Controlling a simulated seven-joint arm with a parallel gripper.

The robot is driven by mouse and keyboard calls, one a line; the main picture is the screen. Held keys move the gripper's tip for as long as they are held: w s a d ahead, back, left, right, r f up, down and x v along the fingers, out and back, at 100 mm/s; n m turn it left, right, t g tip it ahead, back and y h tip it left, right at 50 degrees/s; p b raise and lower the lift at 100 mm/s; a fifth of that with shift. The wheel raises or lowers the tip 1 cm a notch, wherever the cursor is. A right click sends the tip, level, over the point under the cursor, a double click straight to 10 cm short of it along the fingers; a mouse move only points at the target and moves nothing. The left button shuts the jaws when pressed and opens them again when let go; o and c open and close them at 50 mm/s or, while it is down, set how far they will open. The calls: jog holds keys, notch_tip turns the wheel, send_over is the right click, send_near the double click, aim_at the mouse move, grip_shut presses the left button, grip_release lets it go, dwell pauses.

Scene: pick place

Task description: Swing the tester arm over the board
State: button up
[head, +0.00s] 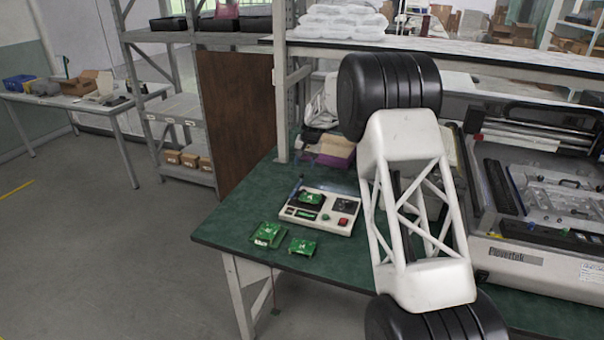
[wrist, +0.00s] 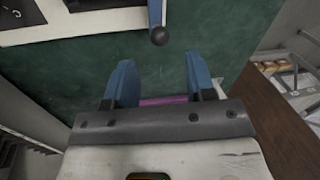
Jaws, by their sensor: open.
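The white tester box (head: 322,222) sits on the green table (head: 232,237), with a green board (head: 313,198) on its top. In the wrist view the box's white edge (wrist: 75,30) lies at the top. The tester arm (wrist: 155,12) shows there as a blue bar ending in a dark ball knob (wrist: 159,37). My gripper (wrist: 157,72) has two blue fingers spread apart, with nothing between them. The knob appears beyond the fingertips, near the middle of the gap, apart from both fingers. In the head view my gripper cannot be made out; my own arm covers part of the table.
Two loose green boards (head: 267,234) (head: 302,247) lie in front of the tester. A large grey machine (head: 535,265) stands at the right. A brown panel (head: 235,125) and shelving rise behind the table. The table's left front corner is clear.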

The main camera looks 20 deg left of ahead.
aim_at(297, 185)
jog(key=shift+s+a+f, duration=0.1)
jog(key=shift+a+f, duration=0.05)
jog(key=shift+f, duration=0.7)
jog(key=shift+w+a+f, duration=0.1)
jog(key=shift+a+f, duration=0.1)
jog(key=shift+f, duration=0.7)
jog(key=shift+s+a+f, duration=0.1)
jog(key=shift+a+f, duration=0.05)
jog(key=shift+f, duration=0.7)
grip_shut()
